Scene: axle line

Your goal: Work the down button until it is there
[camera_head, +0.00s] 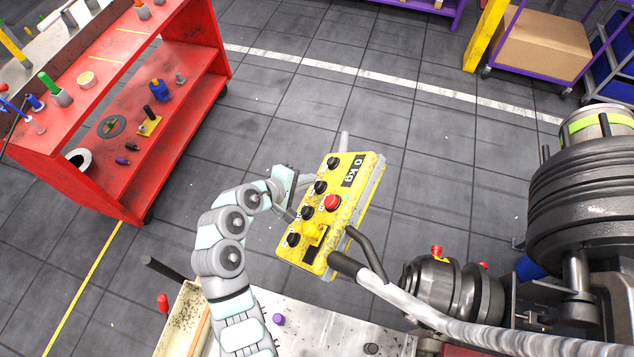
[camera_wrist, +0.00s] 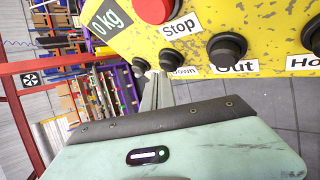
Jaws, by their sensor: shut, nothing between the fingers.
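A black button labelled Out (camera_wrist: 227,49) sits right of the down button. Another knob (camera_wrist: 140,65) is close on the left. A red workbench (camera_head: 110,120) with tools stands at the left. Dark machinery (camera_head: 580,190) is at the right. Open floor lies behind the box.

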